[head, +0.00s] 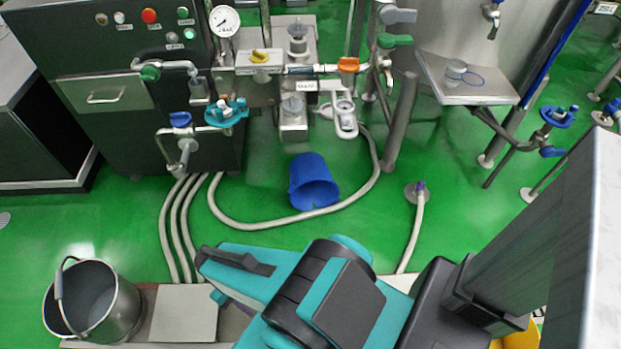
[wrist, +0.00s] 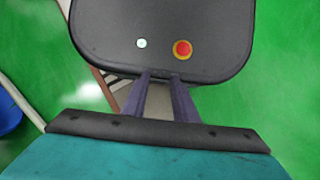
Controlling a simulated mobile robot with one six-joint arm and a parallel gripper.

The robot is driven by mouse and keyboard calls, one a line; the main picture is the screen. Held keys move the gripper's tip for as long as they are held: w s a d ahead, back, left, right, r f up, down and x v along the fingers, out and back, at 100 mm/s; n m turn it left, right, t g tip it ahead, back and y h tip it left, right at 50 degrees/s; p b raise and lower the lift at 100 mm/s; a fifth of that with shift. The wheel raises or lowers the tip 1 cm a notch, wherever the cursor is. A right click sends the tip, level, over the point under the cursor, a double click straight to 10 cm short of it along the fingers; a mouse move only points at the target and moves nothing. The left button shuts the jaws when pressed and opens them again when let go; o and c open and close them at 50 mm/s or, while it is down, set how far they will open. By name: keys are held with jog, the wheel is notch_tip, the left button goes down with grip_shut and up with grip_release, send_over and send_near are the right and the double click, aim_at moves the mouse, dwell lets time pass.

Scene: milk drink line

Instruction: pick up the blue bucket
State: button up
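The blue bucket (head: 308,172) is on the green floor, inside the loop of a pale hose, in front of the machine. It looks tipped on its side, with its opening towards me. A blue shape, probably the same bucket, shows cut off at the left edge of the wrist view (wrist: 8,112). My gripper (wrist: 160,76) is empty, its two grey-purple fingers apart with a gap between them. In the head view my arm hides most of the gripper, which is nearer to me than the bucket and well apart from it.
A steel bucket (head: 127,310) stands at the lower left beside a flat grey plate (head: 184,313). Hoses (head: 223,214) run over the floor around the blue bucket. A steel pipe leg (head: 400,122) stands right of it. Open green floor (head: 455,215) lies to the right.

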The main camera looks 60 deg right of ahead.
jog(key=w+d+f+m+t+y+b, duration=0.1)
jog(key=w+d+f+m+t+b, duration=0.2)
jog(key=w+f+b, duration=0.4)
jog(key=w+d+f+m+t+y+b, duration=0.15)
jog(key=w+f+m+t, duration=0.3)
jog(key=w, duration=0.55)
jog(key=w+d+f+m+t+h+b, duration=0.25)
jog(key=w+d+b, duration=0.2)
jog(key=d, duration=0.25)
jog(key=w+d+f+m+t+h+b, duration=0.1)
jog(key=w+d+f+m+t+b, duration=0.15)
jog(key=w+d, duration=0.4)
jog(key=d+m+t+h+b, duration=0.2)
jog(key=d+m+h+b, duration=0.55)
jog(key=d, duration=1.05)
jog(key=m+g+h+b, duration=0.5)
jog(key=m+h+b, duration=0.25)
jog(key=m, duration=0.35)
send_near(311, 181)
jog(key=d, duration=0.1)
jog(key=w+d, duration=0.1)
jog(key=shift+w+d+f, duration=0.25)
jog(key=shift+w, duration=0.05)
jog(key=shift+d, duration=0.1)
